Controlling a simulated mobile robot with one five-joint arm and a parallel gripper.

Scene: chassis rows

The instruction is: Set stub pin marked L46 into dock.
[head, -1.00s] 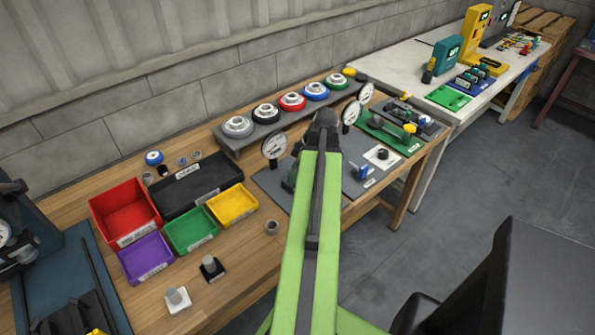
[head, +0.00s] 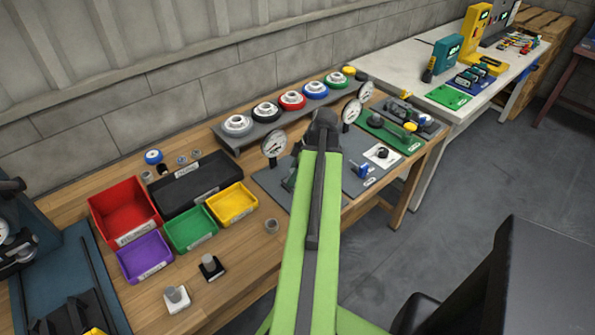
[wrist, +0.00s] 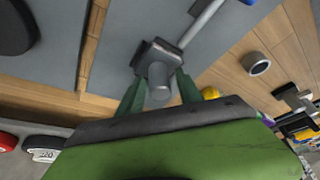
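In the wrist view, a short grey cylindrical stub pin (wrist: 160,82) stands between the two dark green fingers of my gripper (wrist: 161,80), which appear closed on its sides. A dark square block (wrist: 155,52) sits at its far end, above a grey mat; I cannot tell whether they touch. No marking L46 is readable. In the head view my green arm hides most of the gripper and the mat below it. Two other grey pins stand on the bench, one on a black base (head: 211,267) and one on a white base (head: 177,298). I cannot single out the dock.
A dial gauge (head: 274,144) stands close left of my arm, with a grey rod (wrist: 202,22) near the gripper. Coloured bins, including a red one (head: 124,210), stand left. A rack (head: 228,142) of round parts lies behind.

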